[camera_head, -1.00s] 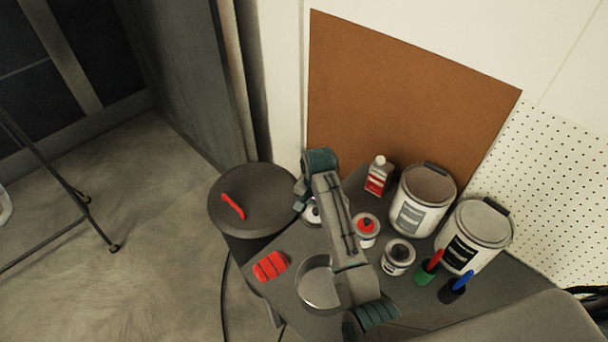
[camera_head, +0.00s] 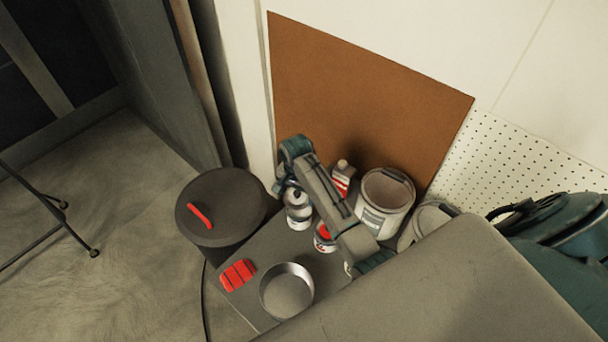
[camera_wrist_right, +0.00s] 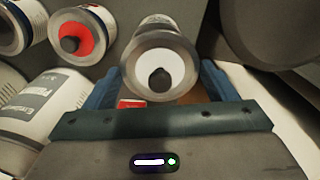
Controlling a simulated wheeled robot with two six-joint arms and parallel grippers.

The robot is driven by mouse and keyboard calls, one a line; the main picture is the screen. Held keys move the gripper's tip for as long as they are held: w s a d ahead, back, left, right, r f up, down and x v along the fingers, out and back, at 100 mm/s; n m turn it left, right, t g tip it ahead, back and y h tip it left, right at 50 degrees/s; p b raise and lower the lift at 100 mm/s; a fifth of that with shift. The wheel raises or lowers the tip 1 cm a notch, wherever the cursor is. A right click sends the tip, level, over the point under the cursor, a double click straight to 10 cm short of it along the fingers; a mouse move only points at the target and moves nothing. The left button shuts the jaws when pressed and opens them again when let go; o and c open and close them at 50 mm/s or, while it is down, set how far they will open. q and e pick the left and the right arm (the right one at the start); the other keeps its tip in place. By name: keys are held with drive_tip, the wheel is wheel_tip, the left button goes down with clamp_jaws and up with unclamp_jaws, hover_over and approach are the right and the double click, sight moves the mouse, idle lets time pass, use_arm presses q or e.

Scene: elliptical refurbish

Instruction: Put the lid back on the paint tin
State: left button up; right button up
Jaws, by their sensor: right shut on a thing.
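Two large paint tins, one pale with a grey label (camera_head: 385,205) and one mostly hidden by my own body (camera_head: 426,224), stand at the right of the bench. I cannot tell whether their grey tops are lids. A round shallow metal dish, perhaps a lid (camera_head: 287,290), lies at the bench's front. My right gripper (camera_wrist_right: 160,85) is shut on a small white-topped can with a dark knob (camera_wrist_right: 160,72), a finger at each side. That can also shows in the head view (camera_head: 298,214), below the gripper; whether it touches the bench is unclear. My left gripper is not in view.
A red-topped can (camera_head: 322,240) and a red-labelled bottle (camera_head: 341,180) are close to my right arm. A red block (camera_head: 238,275) lies at the bench's left edge. A dark round stool top with a red strip (camera_head: 228,215) stands left of the bench.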

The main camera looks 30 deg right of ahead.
drive_tip(key=shift+d+r, duration=0.15)
drive_tip(key=shift+d, duration=0.15)
drive_tip(key=shift+f+b, duration=0.5)
drive_tip(key=shift+f, duration=2.6)
drive_tip(key=shift+p, duration=0.55)
drive_tip(key=shift+f, duration=0.15)
drive_tip(key=o, duration=0.9)
drive_tip(key=shift+o, duration=0.2)
drive_tip(key=shift+r, duration=3.5)
drive_tip(key=shift+c, duration=0.4)
